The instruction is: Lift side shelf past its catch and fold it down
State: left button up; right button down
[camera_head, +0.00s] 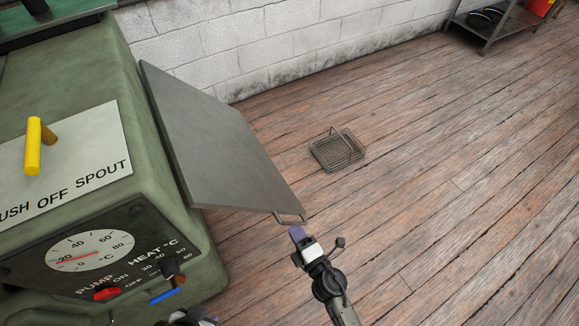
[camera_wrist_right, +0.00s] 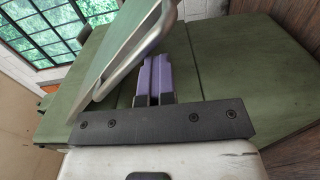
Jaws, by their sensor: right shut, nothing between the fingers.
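The side shelf (camera_head: 215,145) is a flat grey panel on the right side of the green machine (camera_head: 150,130), slanting outward. A thin metal handle (camera_head: 290,219) sits at its near outer corner. My right gripper (camera_head: 297,234) is just below the handle, its purple fingers shut with nothing between them. In the right wrist view the shut fingers (camera_wrist_right: 153,78) are beside the shelf (camera_wrist_right: 125,45) and its handle bar (camera_wrist_right: 137,57); whether they touch is unclear. My left gripper (camera_head: 190,316) shows only partly at the bottom edge, and its fingers are cut off. The catch is not visible.
The machine's front has a gauge (camera_head: 80,250), a red knob (camera_head: 106,293) and a blue lever (camera_head: 165,296). A yellow spout handle (camera_head: 33,146) is on top. A wire basket (camera_head: 338,150) lies on the wooden floor to the right. The floor around it is clear.

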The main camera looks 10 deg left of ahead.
jog(key=shift+s+a+f, duration=0.3)
jog(key=shift+s+a, duration=0.05)
jog(key=shift+a, duration=0.1)
jog(key=s+a+b, duration=0.1)
jog(key=s+a+f+b, duration=0.2)
jog(key=a, duration=0.1)
jog(key=shift+a+f, duration=0.1)
jog(key=shift+f, duration=0.15)
dwell(0.3)
jog(key=shift+s, duration=0.1)
